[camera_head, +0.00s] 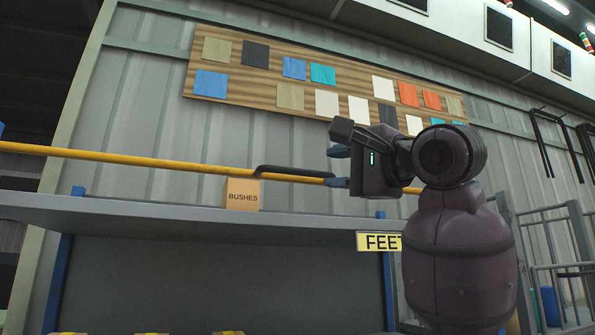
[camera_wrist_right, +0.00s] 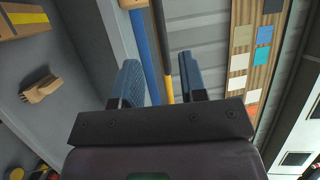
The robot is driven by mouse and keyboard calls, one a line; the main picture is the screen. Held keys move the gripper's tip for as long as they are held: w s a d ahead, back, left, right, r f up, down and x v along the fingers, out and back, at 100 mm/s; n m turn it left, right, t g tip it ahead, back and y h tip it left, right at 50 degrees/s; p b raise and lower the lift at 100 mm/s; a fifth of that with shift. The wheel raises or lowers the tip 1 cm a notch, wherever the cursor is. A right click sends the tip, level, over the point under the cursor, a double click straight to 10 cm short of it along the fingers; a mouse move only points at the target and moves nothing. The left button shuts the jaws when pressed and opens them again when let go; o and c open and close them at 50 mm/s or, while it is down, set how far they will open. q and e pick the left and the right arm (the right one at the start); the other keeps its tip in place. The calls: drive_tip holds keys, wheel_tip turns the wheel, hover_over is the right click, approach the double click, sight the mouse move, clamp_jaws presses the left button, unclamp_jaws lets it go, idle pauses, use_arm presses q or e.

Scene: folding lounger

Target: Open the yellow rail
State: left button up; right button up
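The yellow rail (camera_head: 150,161) runs nearly level across the head view, above a grey shelf. A black bar handle (camera_head: 293,171) is fixed along it, and its right end reaches my right gripper (camera_head: 338,167). In the right wrist view, the two blue fingers of the right gripper (camera_wrist_right: 159,65) stand apart. The yellow rail (camera_wrist_right: 168,88) shows in the gap between them, with a dark stretch further up. I cannot tell whether the fingers touch the handle. My left gripper is not in view.
A box marked BUSHES (camera_head: 242,195) stands on the grey shelf (camera_head: 130,216) just below the handle. A yellow FEET sign (camera_head: 379,242) hangs at the shelf's front. A board with coloured squares (camera_head: 265,90) is on the wall behind. Metal railings (camera_head: 545,240) stand at the right.

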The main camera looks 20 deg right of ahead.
sight(300, 172)
drive_tip(key=p+x, duration=0.3)
drive_tip(key=x, duration=0.7)
drive_tip(key=shift+f, duration=0.1)
clamp_jaws()
